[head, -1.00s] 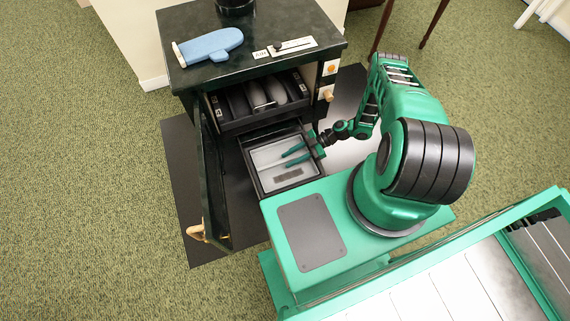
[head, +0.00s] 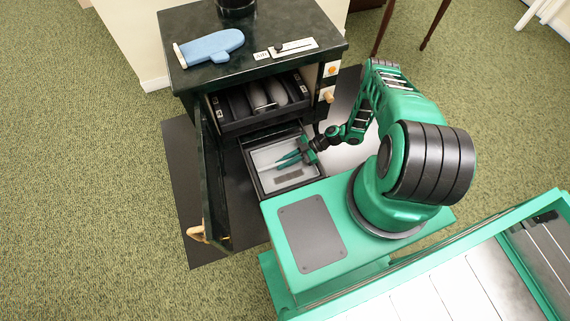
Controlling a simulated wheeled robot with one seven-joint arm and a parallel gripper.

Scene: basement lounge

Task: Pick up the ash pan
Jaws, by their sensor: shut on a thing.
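The ash pan (head: 263,159) is a rectangular tray with a dark rim and a pale grey inside, with a dark slot-like patch near its front. It sticks out low from the front of the dark stove (head: 255,70). My gripper (head: 284,161) reaches in from the right over the pan, its green fingers pointing left above the pale inside. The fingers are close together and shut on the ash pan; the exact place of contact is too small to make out.
The stove door (head: 212,185) stands open to the left of the pan. Above the pan is the firebox with dark logs (head: 262,95). A blue oven mitt (head: 210,46) lies on the stove top. Green carpet (head: 90,180) is clear at left.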

